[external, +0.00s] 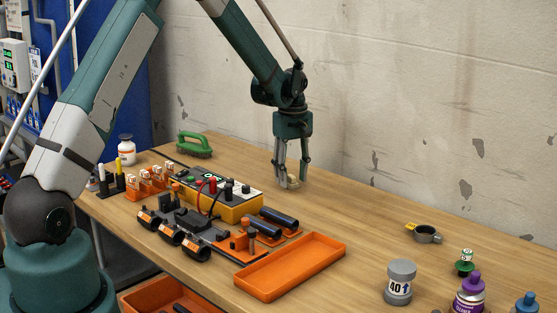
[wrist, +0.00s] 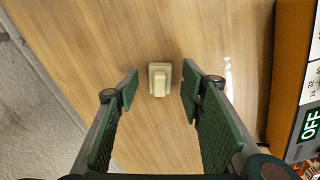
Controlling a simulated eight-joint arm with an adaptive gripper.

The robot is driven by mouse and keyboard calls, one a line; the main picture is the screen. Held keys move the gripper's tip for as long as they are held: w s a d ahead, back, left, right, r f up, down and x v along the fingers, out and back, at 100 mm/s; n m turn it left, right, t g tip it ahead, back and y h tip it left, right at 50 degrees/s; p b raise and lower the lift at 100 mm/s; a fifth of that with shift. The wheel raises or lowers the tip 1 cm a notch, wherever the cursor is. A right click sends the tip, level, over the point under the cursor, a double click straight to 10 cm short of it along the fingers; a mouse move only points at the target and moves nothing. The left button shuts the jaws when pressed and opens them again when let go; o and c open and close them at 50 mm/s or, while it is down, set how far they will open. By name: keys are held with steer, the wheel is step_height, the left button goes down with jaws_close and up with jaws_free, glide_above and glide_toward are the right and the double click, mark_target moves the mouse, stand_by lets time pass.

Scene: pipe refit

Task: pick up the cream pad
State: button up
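The cream pad (wrist: 159,79) is a small block with a raised middle. It rests on the wooden table between my fingertips in the wrist view, with a gap on each side. In the external view the pad (external: 292,183) shows low by my fingertips, partly hidden by a finger. My gripper (external: 291,176) points down over it. In the wrist view my gripper (wrist: 159,84) is open, its green ridged fingers apart on both sides of the pad. I cannot tell exactly how high the fingertips are above the table.
A yellow meter (external: 236,205) stands left of my gripper in the external view, with pipe parts and an orange tray (external: 291,266) in front. A green brush (external: 194,144) lies behind. The wall runs close behind my gripper.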

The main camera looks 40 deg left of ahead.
steer(key=shift+f, duration=0.5)
steer(key=c, duration=0.9)
